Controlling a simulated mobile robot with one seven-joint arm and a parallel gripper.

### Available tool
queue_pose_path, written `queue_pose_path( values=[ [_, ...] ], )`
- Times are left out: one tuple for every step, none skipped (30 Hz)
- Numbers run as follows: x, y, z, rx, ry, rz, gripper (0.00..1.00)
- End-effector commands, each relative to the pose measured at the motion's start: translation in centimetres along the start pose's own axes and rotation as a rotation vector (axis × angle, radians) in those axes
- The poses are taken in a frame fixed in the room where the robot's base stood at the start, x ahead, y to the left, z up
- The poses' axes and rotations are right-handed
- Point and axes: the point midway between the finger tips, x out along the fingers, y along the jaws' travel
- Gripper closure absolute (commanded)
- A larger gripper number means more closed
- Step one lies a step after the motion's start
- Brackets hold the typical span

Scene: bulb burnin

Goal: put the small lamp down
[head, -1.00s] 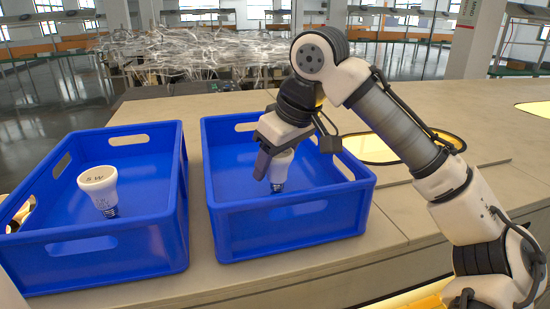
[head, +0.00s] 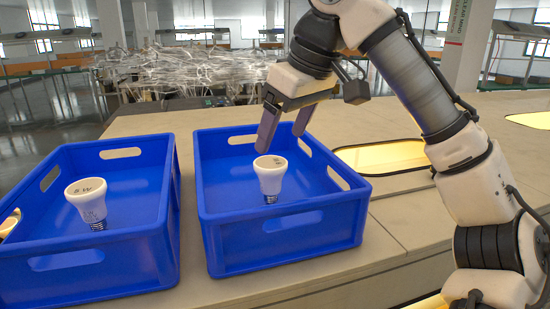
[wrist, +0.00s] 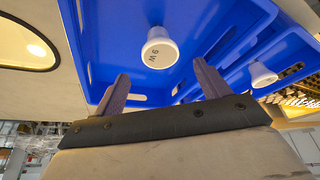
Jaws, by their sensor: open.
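One white lamp (head: 270,177) stands upright in the right blue crate (head: 280,259), its wide face up and its metal screw base down. It also shows in the wrist view (wrist: 159,50), ahead of the fingers, with a marking on its face that I read as "9 W" or "6 W". My gripper (head: 285,128) is open and empty, above the lamp and clear of it; its two fingers (wrist: 161,88) are spread apart. Another white lamp (head: 88,202), marked "5 W", stands in the left blue crate (head: 90,285). It appears at the right of the wrist view (wrist: 262,74).
The two crates stand side by side on a beige bench (head: 420,225), with a narrow gap between them. Glowing oval panels (head: 385,156) are set in the bench to the right. The crate walls rise around both lamps.

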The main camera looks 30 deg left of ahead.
Motion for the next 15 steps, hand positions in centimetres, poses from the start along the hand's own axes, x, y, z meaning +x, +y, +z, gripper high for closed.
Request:
queue_pose_path(
  values=[
    [-0.8,0.0,0.0,0.001,0.000,0.004,0.25],
    [-1.2,0.0,0.0,0.001,0.000,0.003,0.25],
    [-1.6,0.0,0.0,0.002,0.000,0.003,0.25],
    [-1.9,0.1,0.0,0.003,0.000,0.003,0.25],
    [-2.1,0.0,0.0,0.002,0.000,0.002,0.25],
    [-2.4,0.0,0.0,0.001,0.000,0.001,0.25],
    [-2.5,0.0,0.0,0.000,0.000,0.001,0.25],
    [-2.7,0.0,0.0,0.000,0.000,0.001,0.25],
    [-2.8,0.0,0.0,0.000,0.000,0.000,0.25],
    [-2.8,0.0,0.0,0.000,0.000,0.000,0.25],
    [-2.8,0.0,0.0,0.000,0.000,0.000,0.25],
    [-2.8,0.0,0.0,-0.001,0.000,0.000,0.25],
    [-2.8,0.0,0.0,0.000,0.000,0.000,0.25],
    [-2.8,0.0,0.0,-0.001,0.000,0.000,0.25],
    [-2.8,0.0,0.0,-0.001,0.000,0.000,0.25]
  ],
)
